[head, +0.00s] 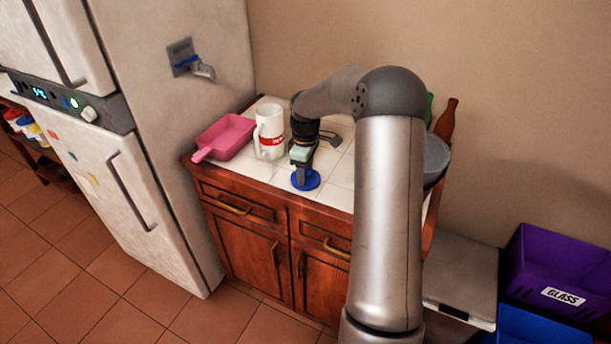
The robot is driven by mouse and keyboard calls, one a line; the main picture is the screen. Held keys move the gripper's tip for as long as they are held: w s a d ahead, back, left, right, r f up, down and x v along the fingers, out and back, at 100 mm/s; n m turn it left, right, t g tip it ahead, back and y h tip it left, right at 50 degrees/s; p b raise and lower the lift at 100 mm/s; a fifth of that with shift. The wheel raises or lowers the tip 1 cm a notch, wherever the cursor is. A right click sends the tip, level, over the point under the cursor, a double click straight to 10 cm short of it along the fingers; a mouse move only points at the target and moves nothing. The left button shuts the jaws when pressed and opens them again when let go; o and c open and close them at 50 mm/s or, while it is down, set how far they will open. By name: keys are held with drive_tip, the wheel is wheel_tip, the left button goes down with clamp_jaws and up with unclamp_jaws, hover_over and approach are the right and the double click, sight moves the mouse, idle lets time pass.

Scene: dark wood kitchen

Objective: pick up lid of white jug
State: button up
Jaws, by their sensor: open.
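The white jug (269,133) with a red label stands upright on the white tiled counter, its handle on the left. A round blue piece (306,181), which looks like the lid, lies on the counter near the front edge, to the right of and nearer than the jug. My gripper (302,168) points down just above the blue piece and partly hides it. The gripper is open. I cannot tell whether its fingers touch the blue piece or stand around it.
A pink dustpan-like tray (227,137) lies left of the jug. A grey bowl or pan (435,158), a brown bottle (447,118) and a green item (430,108) are right, behind my arm. The fridge (150,140) borders the counter's left. Purple (545,265) and blue bins stand lower right.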

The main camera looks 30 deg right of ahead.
drive_tip(key=shift+c, duration=0.3)
drive_tip(key=c, duration=1)
drive_tip(key=shift+r, duration=0.1)
